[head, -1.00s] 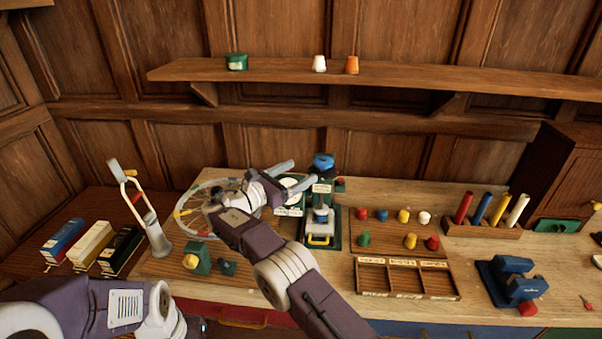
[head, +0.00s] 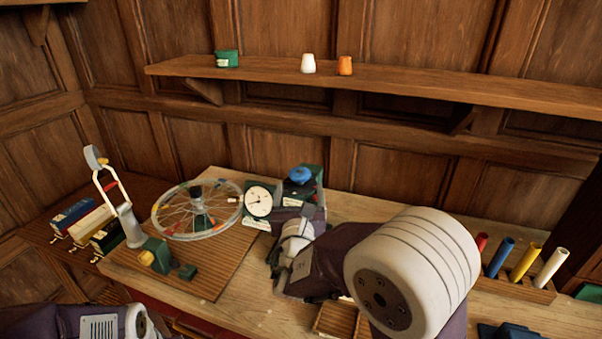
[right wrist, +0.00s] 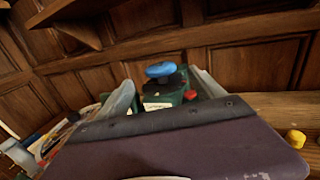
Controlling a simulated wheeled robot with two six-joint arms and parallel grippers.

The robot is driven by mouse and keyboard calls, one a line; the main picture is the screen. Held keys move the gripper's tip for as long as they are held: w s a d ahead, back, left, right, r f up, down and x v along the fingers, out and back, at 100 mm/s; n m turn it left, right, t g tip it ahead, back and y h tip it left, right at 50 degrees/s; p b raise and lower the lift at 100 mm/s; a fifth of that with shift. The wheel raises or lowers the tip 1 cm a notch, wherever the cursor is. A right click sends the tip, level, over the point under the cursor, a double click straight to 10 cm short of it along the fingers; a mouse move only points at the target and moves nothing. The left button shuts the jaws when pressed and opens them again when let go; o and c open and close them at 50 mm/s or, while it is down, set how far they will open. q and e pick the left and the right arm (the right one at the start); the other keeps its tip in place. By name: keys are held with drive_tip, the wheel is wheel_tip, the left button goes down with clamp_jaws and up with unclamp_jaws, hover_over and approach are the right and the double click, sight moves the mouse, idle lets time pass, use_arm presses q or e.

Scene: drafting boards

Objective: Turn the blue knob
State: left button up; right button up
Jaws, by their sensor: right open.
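The blue knob (head: 299,174) sits on top of a dark green stand at the back of the bench. It also shows in the right wrist view (right wrist: 160,70), ahead of the gripper and between its two pale fingers. My right gripper (right wrist: 165,92) is open and empty, pointing at the stand. The knob appears higher than the fingers and apart from them; the exact gap cannot be told. In the head view my right wrist hides the lower stand. My left arm shows at the bottom left, with its jaws out of sight.
A round white dial (head: 259,202) and a spoked wheel (head: 197,210) stand left of the knob. A small red knob (right wrist: 190,95) is on the stand's right. Coloured tubes (head: 525,262) stand at the right. A wall shelf (head: 370,82) runs above.

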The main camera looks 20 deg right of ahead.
sight(300, 167)
drive_tip(key=p+x, duration=0.2)
drive_tip(key=x, duration=0.6)
drive_tip(key=shift+s+d, duration=0.1)
drive_tip(key=shift+w, duration=0.4)
drive_tip(key=c, duration=1.4)
